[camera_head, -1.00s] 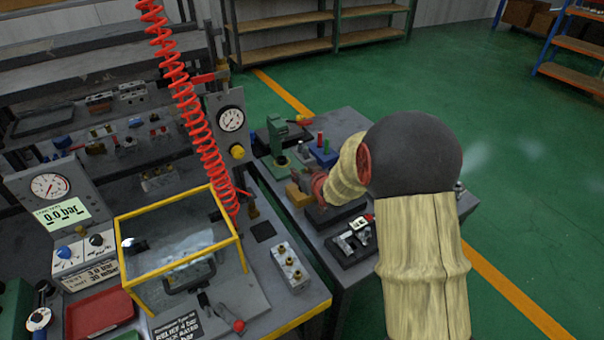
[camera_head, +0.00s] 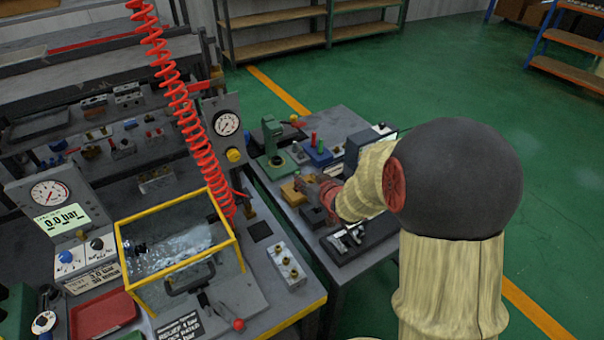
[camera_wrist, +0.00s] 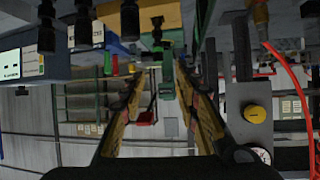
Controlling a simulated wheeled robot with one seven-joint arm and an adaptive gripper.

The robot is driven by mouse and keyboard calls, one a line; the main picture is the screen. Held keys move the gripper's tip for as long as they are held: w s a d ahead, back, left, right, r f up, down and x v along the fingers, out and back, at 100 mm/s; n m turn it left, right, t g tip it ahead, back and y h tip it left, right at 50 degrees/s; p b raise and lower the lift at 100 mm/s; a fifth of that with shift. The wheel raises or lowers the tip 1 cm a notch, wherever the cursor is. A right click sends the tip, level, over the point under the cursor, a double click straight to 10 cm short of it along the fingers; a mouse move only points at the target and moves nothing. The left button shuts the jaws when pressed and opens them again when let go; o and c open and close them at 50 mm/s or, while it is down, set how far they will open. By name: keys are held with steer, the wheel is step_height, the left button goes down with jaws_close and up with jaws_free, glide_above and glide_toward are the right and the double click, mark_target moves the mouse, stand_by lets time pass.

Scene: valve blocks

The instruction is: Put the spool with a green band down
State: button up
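My gripper (camera_wrist: 160,72) shows in the wrist view as two long yellow-and-black fingers standing apart. I see nothing clearly held between them. A green press (camera_wrist: 168,82) shows between the fingertips and looks to stand beyond them; this view is upside down. In the head view my arm hides most of the gripper, which is low over the side bench (camera_head: 345,118) beside a yellow block (camera_head: 291,191).
The green press (camera_head: 271,135) and a blue block (camera_head: 318,157) with red and green pegs stand behind. A black fixture (camera_head: 352,243) lies near my forearm. A red coiled hose (camera_head: 181,105) hangs left, above a yellow-framed clear box (camera_head: 180,245). A gauge panel (camera_head: 227,130) stands close by.

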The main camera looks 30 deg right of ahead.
steer(key=s+a+r+g+h, duration=0.1)
steer(key=s+a+r, duration=0.2)
steer(key=s+r, duration=0.25)
steer(key=s+a+r+g, duration=0.2)
steer(key=s+a+r, duration=0.2)
steer(key=r, duration=0.2)
steer(key=s+a+r+n+g+y, duration=0.1)
steer(key=s+a+r, duration=0.1)
steer(key=s+a, duration=0.3)
steer(key=s+a+r+g+y, duration=0.1)
steer(key=s+a, duration=0.5)
steer(key=s, duration=0.8)
steer(key=shift+s+a+r+n+g+y, duration=0.15)
steer(key=shift+s+r+n+g+y, duration=0.2)
steer(key=shift+g, duration=0.35)
